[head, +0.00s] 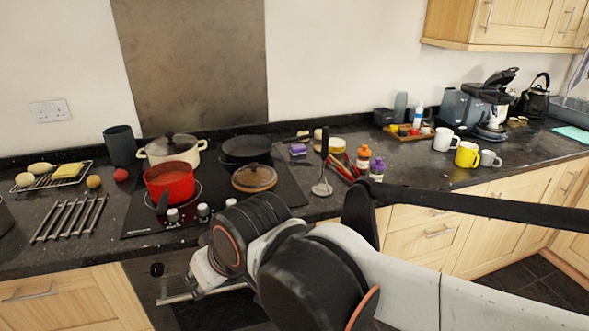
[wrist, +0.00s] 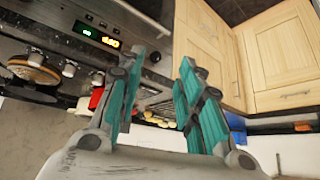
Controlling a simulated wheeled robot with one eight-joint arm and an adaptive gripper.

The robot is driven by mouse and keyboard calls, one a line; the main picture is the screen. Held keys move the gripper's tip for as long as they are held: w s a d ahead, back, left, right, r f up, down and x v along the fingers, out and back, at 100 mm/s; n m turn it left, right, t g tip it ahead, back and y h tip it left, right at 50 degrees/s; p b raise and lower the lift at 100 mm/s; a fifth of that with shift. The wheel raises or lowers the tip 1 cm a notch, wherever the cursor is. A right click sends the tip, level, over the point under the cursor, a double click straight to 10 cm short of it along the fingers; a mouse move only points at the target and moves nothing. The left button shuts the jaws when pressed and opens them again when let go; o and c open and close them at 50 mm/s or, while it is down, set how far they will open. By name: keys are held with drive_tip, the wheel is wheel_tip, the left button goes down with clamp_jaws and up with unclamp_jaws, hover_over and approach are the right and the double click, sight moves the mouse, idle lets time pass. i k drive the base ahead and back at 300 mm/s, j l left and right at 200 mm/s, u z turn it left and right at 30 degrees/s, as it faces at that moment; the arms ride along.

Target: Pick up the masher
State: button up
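The masher (head: 324,147) stands upright on the dark granite counter, just right of the hob. It has a long black handle and a metal mashing head (head: 322,188) resting on the counter. I cannot make it out in the wrist view. My gripper (wrist: 162,60) shows in the wrist view with its two teal-padded fingers spread apart and nothing between them. In the head view my arm is in front of the counter and oven, below and apart from the masher, and the fingers cannot be made out.
A red pot (head: 169,183), a cream pot (head: 173,149) and pans stand on the hob (head: 215,190). Orange-capped (head: 363,158) and purple-capped (head: 377,171) bottles and red-handled utensils (head: 343,168) lie close right of the masher. Mugs (head: 467,155) stand farther right, past bare counter (head: 412,172).

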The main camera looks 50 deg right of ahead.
sight(319, 190)
drive_tip(key=k+j+z, duration=0.15)
drive_tip(key=z, duration=1.3)
